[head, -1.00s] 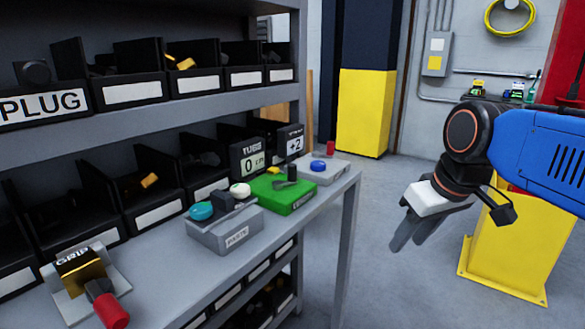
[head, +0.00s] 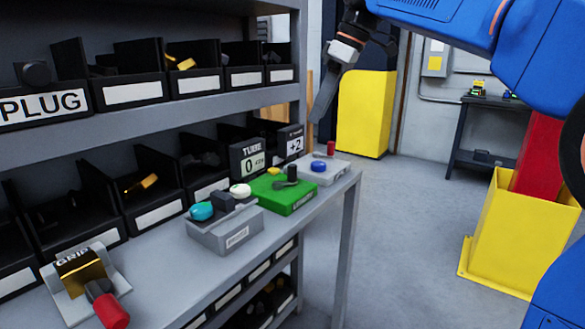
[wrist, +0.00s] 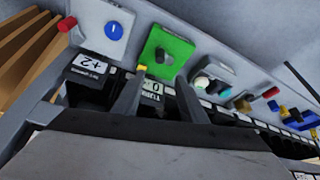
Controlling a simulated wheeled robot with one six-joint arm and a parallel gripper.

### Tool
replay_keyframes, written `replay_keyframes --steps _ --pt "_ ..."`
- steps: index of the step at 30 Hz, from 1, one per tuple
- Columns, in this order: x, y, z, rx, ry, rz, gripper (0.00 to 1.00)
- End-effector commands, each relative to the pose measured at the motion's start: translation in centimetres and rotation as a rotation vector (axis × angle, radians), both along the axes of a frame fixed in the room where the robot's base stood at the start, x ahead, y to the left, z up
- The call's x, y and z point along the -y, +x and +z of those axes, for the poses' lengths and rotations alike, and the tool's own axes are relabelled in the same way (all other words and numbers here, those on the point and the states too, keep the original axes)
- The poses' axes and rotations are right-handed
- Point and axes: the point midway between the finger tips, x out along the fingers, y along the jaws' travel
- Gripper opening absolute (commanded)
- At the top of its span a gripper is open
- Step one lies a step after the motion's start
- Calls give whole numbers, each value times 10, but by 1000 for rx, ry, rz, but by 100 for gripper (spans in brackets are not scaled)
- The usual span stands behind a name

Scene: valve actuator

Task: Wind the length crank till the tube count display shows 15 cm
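The tube display (head: 250,161) on the shelf reads 0, with a small unit after it. It also shows upside down in the wrist view (wrist: 152,88). In front of it sits a green box (head: 270,195) with a black upright crank handle (head: 292,174) and a yellow button (head: 273,171); its label is too small to read. The green box shows in the wrist view (wrist: 180,47). My gripper (head: 323,105) is raised above the far end of the shelf, clear of the box. In the wrist view its two fingers (wrist: 158,98) are apart with nothing held.
A second display (head: 293,144) reads +2. A grey box (head: 332,173) with a blue knob and red part stands right of the green box. Another grey box (head: 225,233) with teal and white knobs stands left. An upper shelf (head: 190,107) overhangs the rear.

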Motion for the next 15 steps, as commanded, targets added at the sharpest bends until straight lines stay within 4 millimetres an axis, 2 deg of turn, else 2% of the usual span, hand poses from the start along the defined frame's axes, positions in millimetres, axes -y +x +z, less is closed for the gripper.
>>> replay_keyframes --steps 5,15 --pt "-5 3 -6 -1 0 12 38" --pt "-24 9 -57 -2 0 12 38"
